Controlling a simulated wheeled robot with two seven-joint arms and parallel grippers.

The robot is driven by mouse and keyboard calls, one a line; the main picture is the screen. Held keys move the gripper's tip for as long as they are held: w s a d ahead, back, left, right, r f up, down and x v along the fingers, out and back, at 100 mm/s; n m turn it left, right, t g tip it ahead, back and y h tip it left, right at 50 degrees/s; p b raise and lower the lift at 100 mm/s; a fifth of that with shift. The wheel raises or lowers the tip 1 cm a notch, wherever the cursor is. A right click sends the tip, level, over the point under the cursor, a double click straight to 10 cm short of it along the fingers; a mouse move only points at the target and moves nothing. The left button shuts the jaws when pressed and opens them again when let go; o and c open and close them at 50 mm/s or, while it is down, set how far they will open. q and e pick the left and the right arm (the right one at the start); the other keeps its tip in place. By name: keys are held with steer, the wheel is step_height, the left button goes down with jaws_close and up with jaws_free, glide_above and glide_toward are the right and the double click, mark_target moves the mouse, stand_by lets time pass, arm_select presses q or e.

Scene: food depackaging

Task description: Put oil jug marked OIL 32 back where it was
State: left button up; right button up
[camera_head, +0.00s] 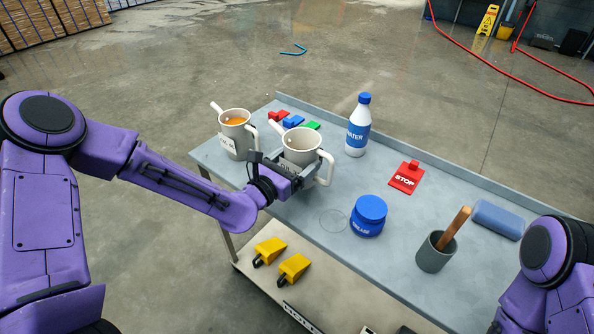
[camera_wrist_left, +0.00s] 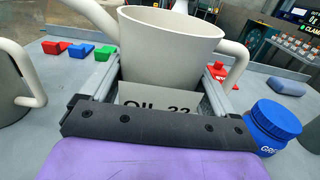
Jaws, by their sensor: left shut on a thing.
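The pale jug marked OIL 32 (camera_head: 302,150) stands upright in my left gripper (camera_head: 296,172) over the left part of the bench. Its label (camera_wrist_left: 160,102) is partly covered by the gripper in the left wrist view. The left gripper's fingers (camera_wrist_left: 158,100) are shut around the jug's body, one on each side. I cannot tell whether the jug's base touches the bench. A faint ring (camera_head: 333,221) is drawn on the bare bench top, right of and nearer than the jug. Part of my right arm shows at the lower right, but its gripper is out of view.
A second jug (camera_head: 236,140) with orange liquid stands close left. Red, blue and green blocks (camera_head: 293,121) lie behind. Yellow wedges (camera_head: 294,268) lie on the lower shelf.

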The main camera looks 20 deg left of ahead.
arm_select(q)
step_height(320, 180, down, 3)
steer(key=shift+w+d+f, duration=0.1)
steer(key=shift+w, duration=0.05)
steer(key=shift+f, duration=0.1)
steer(key=o, duration=1.1)
